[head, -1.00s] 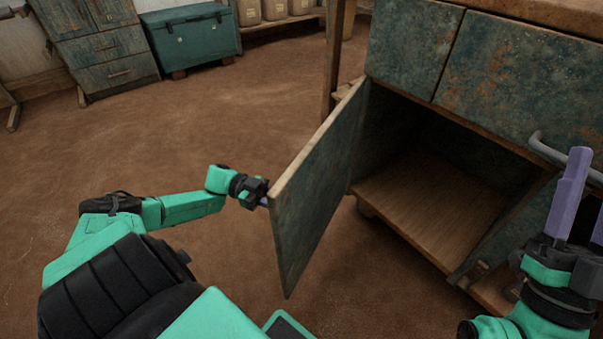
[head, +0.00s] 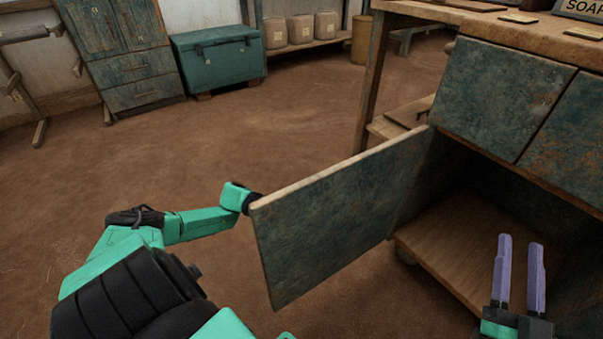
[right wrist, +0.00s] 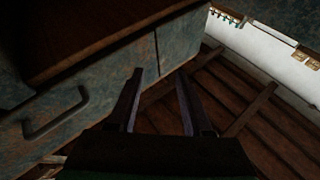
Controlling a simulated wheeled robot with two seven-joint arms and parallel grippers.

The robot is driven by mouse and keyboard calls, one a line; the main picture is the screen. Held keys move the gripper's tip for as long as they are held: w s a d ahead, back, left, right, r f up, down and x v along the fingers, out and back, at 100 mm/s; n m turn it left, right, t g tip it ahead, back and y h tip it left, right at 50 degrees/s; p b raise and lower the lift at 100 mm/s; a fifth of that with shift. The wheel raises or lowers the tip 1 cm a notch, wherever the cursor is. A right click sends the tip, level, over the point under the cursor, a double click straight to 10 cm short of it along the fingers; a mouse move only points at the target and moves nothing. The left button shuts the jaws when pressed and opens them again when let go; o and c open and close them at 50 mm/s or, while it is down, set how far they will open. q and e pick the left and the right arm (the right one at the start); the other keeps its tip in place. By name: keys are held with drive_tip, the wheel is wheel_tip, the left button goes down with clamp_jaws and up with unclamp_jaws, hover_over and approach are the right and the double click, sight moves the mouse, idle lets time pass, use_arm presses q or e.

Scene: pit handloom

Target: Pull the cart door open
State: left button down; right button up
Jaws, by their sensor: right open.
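The cart door (head: 335,215), a weathered blue-green panel, stands swung wide open from the cart (head: 495,85) in the head view. The open compartment shows its bare wooden floor (head: 445,245). My left arm reaches the door's free edge from the far side. The left gripper's fingers are hidden behind the door, so its grip cannot be told. My right gripper (head: 520,242) is open and empty, in front of the compartment, with its purple fingers apart. It also shows in the right wrist view (right wrist: 160,72), with nothing between the fingers.
In the right wrist view a bar handle (right wrist: 55,115) is on a blue-grey panel to the left. A teal chest (head: 218,55) and a drawer cabinet (head: 125,60) stand at the back. The brown floor (head: 290,120) between is clear.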

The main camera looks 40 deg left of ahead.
use_arm(q)
drive_tip(key=shift+s+f, duration=0.15)
drive_tip(key=c, duration=0.8)
unclamp_jaws()
drive_tip(key=shift+c, duration=0.2)
drive_tip(key=shift+a, duration=0.1)
